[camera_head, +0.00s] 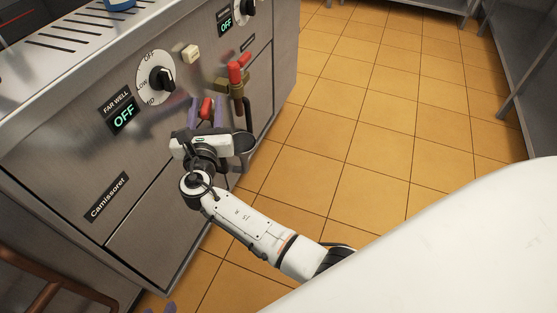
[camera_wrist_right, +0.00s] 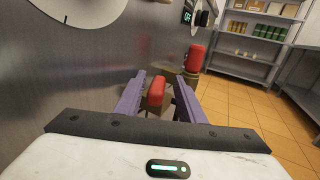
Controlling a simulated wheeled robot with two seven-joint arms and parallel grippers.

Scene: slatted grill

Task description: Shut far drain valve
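Two red-handled valves stick out of the steel front. One red handle (camera_head: 206,108) lies below the FAR WELL knob; it also shows in the right wrist view (camera_wrist_right: 156,92). My right gripper (camera_wrist_right: 158,98) is open, its purple fingers on either side of this handle with gaps visible. In the head view my right gripper (camera_head: 207,116) hides most of this valve's body. The other valve's red handle (camera_head: 238,68) is farther right, above a brass body (camera_head: 236,88); it also shows in the wrist view (camera_wrist_right: 195,58).
The FAR WELL display (camera_head: 124,118) reads OFF beside a black dial knob (camera_head: 163,79). A beige button (camera_head: 191,52) sits above the valves. Tiled floor (camera_head: 350,120) lies open to the right.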

